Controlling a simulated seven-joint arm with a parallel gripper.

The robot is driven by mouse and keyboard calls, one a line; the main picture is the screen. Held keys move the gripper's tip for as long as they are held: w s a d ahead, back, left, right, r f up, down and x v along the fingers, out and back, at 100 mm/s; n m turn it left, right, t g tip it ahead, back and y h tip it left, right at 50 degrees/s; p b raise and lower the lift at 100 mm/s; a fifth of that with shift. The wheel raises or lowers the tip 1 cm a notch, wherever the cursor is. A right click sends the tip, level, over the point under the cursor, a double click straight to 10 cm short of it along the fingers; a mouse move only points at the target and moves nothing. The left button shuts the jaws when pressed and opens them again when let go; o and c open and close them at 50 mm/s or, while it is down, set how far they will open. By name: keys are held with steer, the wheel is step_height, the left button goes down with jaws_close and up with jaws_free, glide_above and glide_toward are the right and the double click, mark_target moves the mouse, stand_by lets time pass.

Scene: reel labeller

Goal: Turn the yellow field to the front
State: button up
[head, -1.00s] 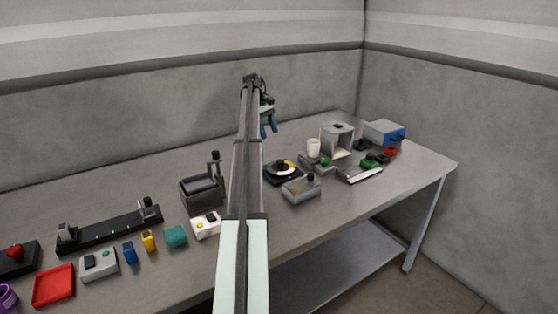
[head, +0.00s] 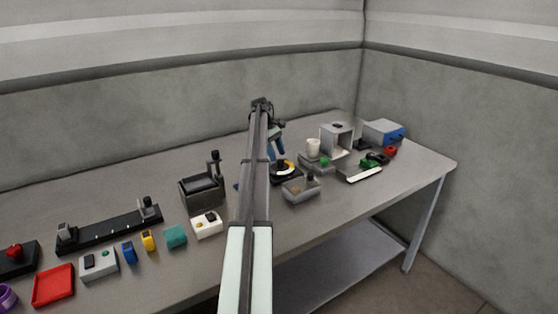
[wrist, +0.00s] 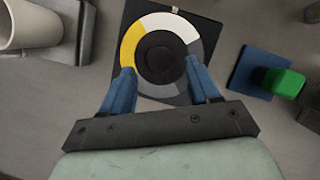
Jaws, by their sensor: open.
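The dial (wrist: 132,45) is a ring of coloured fields around a dark round knob (wrist: 160,55), on a square black base (wrist: 128,12). In the wrist view the yellow field is on the left, white at the top, grey on the right and dark grey lower right. A small pale mark (wrist: 176,8) is on the base's top edge, near the white field. My gripper (wrist: 159,68) is open over the dial, its blue fingers on either side of the knob; I cannot tell whether they touch. In the head view the dial (head: 289,166) is partly hidden by my gripper (head: 276,149).
A grey block with a dark knob (head: 300,190) is in front. A green piece (wrist: 284,82) on a blue pad (wrist: 247,70) is close to the dial in the wrist view.

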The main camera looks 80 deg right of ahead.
mark_target(280, 160)
steer(key=shift+x, duration=1.8)
steer(key=shift+d, duration=0.1)
steer(key=c, duration=1)
